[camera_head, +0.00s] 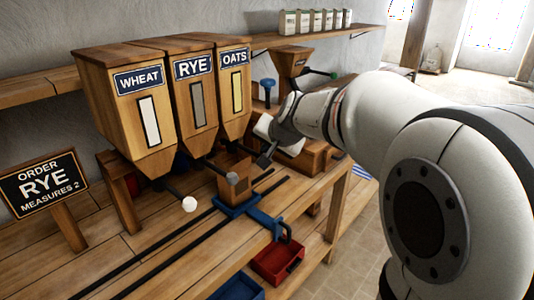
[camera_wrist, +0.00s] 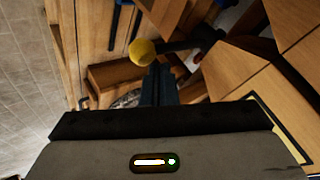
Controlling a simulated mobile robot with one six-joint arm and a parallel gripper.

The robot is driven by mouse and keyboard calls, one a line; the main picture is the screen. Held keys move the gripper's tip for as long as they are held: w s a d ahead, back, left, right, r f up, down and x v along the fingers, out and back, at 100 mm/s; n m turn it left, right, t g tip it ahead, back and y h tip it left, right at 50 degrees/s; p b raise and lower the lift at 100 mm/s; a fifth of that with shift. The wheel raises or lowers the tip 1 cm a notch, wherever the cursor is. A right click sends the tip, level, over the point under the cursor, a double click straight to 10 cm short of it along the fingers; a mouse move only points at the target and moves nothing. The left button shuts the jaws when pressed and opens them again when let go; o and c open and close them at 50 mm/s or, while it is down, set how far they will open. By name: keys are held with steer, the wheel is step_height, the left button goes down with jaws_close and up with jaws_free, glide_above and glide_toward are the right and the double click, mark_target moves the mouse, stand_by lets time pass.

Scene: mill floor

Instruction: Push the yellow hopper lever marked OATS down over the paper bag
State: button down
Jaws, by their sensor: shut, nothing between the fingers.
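The OATS hopper (camera_head: 235,90) is the right one of three wooden hoppers. Its yellow lever knob (camera_wrist: 142,52) shows in the wrist view on a dark rod running right; in the head view I cannot see it, with my gripper in that area. My gripper (camera_head: 264,160) is shut and empty below the OATS hopper. In the wrist view, its dark fingertips (camera_wrist: 157,68) appear close to the yellow knob; I cannot tell whether they touch. A brown open-topped container (camera_head: 234,184), possibly the paper bag, stands on a blue carriage (camera_head: 240,207) under the hoppers.
The WHEAT hopper's white knob (camera_head: 190,204) and the RYE hopper's grey knob (camera_head: 232,178) stick out nearby. An order sign (camera_head: 42,184) reads RYE, measures 2. A red tray (camera_head: 278,262) sits at the bench front. Dark rails cross the bench.

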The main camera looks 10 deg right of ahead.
steer(key=shift+f+b, duration=2.05)
steer(key=shift+f, duration=0.2)
stand_by(1.3)
steer(key=shift+r, duration=0.1)
stand_by(0.5)
steer(key=shift+r+p, duration=2.3)
steer(key=shift+r, duration=0.65)
step_height(320, 180, up, 5)
steer(key=p, duration=0.3)
steer(key=shift+p, duration=0.35)
